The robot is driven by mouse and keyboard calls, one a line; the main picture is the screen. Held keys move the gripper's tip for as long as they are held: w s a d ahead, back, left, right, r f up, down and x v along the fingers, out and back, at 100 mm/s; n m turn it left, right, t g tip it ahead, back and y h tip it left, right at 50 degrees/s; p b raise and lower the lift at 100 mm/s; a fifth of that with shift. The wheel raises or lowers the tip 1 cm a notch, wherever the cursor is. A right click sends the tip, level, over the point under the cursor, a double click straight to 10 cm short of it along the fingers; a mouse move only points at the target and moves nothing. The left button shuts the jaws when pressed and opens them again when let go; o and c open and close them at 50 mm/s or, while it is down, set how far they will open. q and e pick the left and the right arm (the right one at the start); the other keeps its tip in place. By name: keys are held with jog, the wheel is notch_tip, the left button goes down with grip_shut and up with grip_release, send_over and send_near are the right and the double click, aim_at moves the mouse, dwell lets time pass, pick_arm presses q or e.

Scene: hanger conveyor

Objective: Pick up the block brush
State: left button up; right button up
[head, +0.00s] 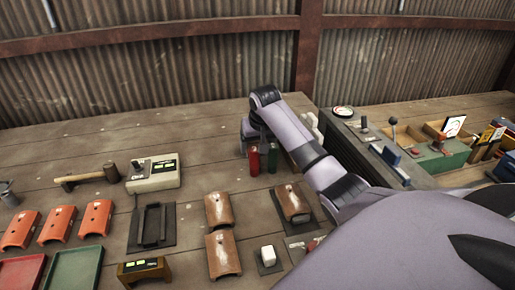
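I cannot tell for sure which object is the block brush. A small white-topped block (268,253) sits on a dark pad at the front centre. A brown block with a yellow-marked front (144,270) lies at the front left. My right arm comes in from the right and reaches over the table. My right gripper (252,147) is small and dark at its far end, beside a red cylinder (254,163) and a green cylinder (272,159). Its fingers are not clear, and no held object can be made out. My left gripper is not in view.
Curved orange tiles (56,225) and brown tiles (223,253) lie across the front. A black tray (152,225), a mallet (88,178) and a white control box (153,173) stand left. A panel with levers (365,140) and wooden bins are right. The back left table is clear.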

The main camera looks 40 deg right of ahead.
aim_at(258, 143)
notch_tip(258, 143, up, 20)
jog(key=shift+b, duration=0.4)
dwell(0.4)
jog(key=shift+o, duration=1)
jog(key=shift+c, duration=0.4)
